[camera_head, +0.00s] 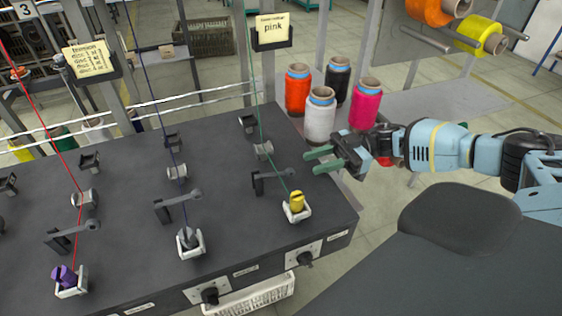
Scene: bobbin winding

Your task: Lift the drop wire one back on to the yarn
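Three dark drop-wire levers stand on the black winder top, one per lane: a right lever (272,177) by the green yarn (259,95), a middle lever (177,202) by the dark blue yarn (151,90), and a left lever (73,234) by the red yarn (42,118). I cannot tell which one is number one, nor whether each yarn rests on its lever. My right gripper (314,162) has green fingers, parted and empty. In the picture it is just right of the right lever, near the winder's right edge. My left gripper is out of view.
Yellow (297,202), grey (188,239) and purple (64,275) bobbins sit in white holders at the front. Orange (298,92), white (320,117), black (338,80) and pink (365,105) cones stand behind my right gripper.

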